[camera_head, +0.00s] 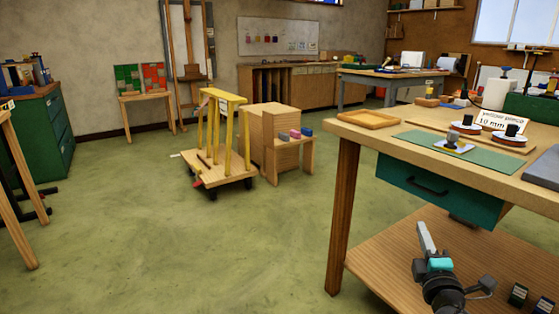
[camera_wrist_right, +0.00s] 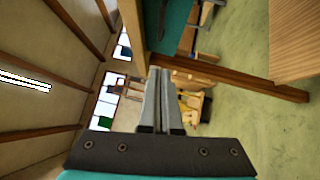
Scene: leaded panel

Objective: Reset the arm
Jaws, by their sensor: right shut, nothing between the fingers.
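My right gripper (camera_head: 427,240) is in the lower right of the head view, in front of the workbench's teal drawer and over its lower shelf. In the right wrist view its two grey fingers (camera_wrist_right: 161,75) are together with nothing between them. The fingers point up and slightly left in the head view. My left gripper is not in view.
The wooden workbench (camera_head: 400,132) stands close at the right, with a teal drawer (camera_head: 436,187) and a lower shelf (camera_head: 385,262). A yellow-framed cart (camera_head: 225,165) and wooden boxes stand mid-floor. Green floor (camera_head: 200,260) is clear at the front left.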

